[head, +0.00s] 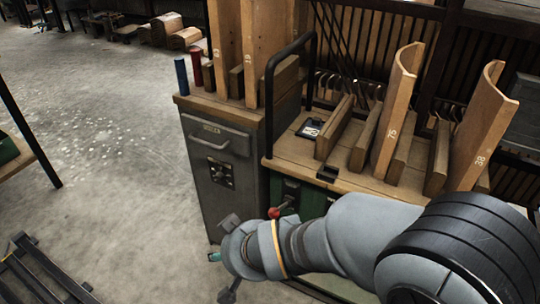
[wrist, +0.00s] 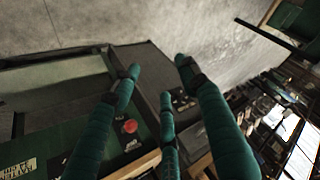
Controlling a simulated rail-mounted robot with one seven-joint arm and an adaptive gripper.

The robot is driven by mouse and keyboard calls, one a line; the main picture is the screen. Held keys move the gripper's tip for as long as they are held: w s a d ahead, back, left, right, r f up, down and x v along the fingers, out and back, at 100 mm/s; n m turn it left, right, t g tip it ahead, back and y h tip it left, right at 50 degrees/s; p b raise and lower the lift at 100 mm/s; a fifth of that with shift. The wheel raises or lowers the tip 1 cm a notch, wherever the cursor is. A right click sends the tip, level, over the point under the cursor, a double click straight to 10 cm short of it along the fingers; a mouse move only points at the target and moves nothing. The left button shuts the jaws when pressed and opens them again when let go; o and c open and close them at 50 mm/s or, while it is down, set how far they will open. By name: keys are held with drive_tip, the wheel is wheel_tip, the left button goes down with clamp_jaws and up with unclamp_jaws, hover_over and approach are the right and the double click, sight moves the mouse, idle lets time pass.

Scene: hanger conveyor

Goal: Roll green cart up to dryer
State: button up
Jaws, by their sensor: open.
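A green-fronted unit (head: 285,191) with a wooden top and a black tubular rail (head: 311,60) stands right of centre in the head view, partly behind my arm. I cannot tell whether it is the green cart; no wheels show. My gripper (head: 222,258) is low in front of the grey cabinet, its fingers spread and empty. In the wrist view the teal fingers of my gripper (wrist: 160,77) are apart with nothing between them. A green panel (wrist: 85,135) with a red knob (wrist: 130,126) lies behind them. I cannot identify the dryer.
A grey cabinet (head: 219,165) with a handle stands left of the green-fronted unit. Curved wooden forms (head: 398,105) stand on the wooden top. A dark metal frame (head: 38,272) lies at lower left, and a wooden-topped table (head: 18,158) at the left edge. Open concrete floor (head: 110,130) lies between.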

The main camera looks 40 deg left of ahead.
drive_tip(key=w+a+r+m+t+y, duration=0.1)
drive_tip(key=w+r+m+t, duration=0.15)
drive_tip(key=w+r, duration=0.35)
drive_tip(key=w+a+r+m+t+y, duration=0.1)
drive_tip(key=w+a+r+t, duration=0.2)
drive_tip(key=w, duration=0.5)
drive_tip(key=t+y, duration=0.3)
drive_tip(key=t, duration=0.3)
approach(272, 90)
drive_tip(key=shift+n, duration=0.25)
drive_tip(key=p+x, duration=0.1)
drive_tip(key=x, duration=1)
drive_tip(key=shift+p, duration=0.35)
drive_tip(key=shift+c, duration=0.2)
clamp_jaws()
